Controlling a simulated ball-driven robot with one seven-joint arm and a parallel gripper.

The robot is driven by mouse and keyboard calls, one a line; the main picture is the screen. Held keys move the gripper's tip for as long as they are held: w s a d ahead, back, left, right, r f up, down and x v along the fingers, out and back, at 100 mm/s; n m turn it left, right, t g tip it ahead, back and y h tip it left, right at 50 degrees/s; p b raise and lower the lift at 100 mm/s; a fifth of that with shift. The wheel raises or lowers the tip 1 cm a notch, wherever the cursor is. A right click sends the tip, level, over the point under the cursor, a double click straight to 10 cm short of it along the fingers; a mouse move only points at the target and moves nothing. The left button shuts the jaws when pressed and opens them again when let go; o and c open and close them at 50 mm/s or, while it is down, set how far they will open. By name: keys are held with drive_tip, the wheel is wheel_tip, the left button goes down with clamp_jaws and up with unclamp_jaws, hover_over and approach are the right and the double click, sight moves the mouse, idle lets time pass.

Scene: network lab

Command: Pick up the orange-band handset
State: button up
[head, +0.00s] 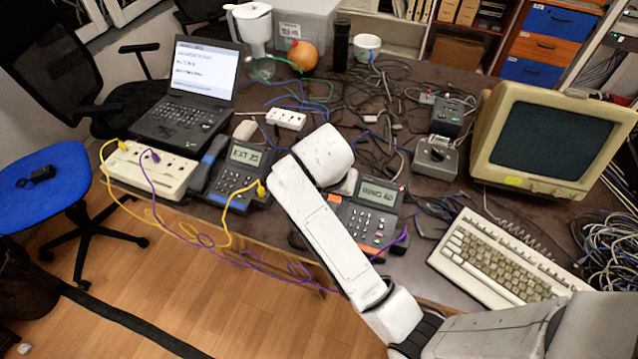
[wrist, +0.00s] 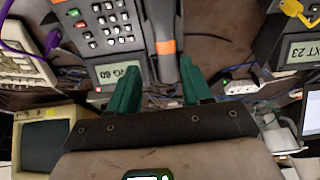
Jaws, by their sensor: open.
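The orange-band handset (wrist: 162,22) lies on the left edge of a dark desk phone (head: 362,220) with a lit display. In the wrist view the orange band (wrist: 166,47) crosses the dark handset, and its greyish end points toward my gripper. In the head view my white arm covers most of the handset; a bit of orange (head: 335,199) shows beside the arm. The phone's keypad (wrist: 106,22) also shows in the wrist view. My gripper (wrist: 160,67) is open, its green fingers either side of the handset's near end in the picture. I see no clear contact.
A second phone (head: 240,170) with a blue-grey handset stands left, a yellow cable plugged in. Purple cable (head: 250,262) hangs along the desk's front edge; tangled cables lie behind.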

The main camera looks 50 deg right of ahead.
sight(335, 197)
drive_tip(key=shift+m, duration=0.3)
drive_tip(key=f, duration=0.1)
drive_tip(key=w+d+f, duration=0.1)
drive_tip(key=d+f, duration=0.1)
drive_tip(key=shift+w+d+f, duration=0.15)
drive_tip(key=shift+w+f, duration=0.25)
drive_tip(key=shift+a+p+x, duration=0.1)
drive_tip(key=shift+p+x, duration=0.1)
drive_tip(key=shift+x, duration=1.25)
drive_tip(key=shift+a+p+x, duration=0.15)
drive_tip(key=shift+p+x, duration=0.05)
drive_tip(key=shift+x, duration=1.25)
drive_tip(key=shift+s+f, duration=0.1)
drive_tip(key=shift+s, duration=0.05)
drive_tip(key=shift+c, duration=0.2)
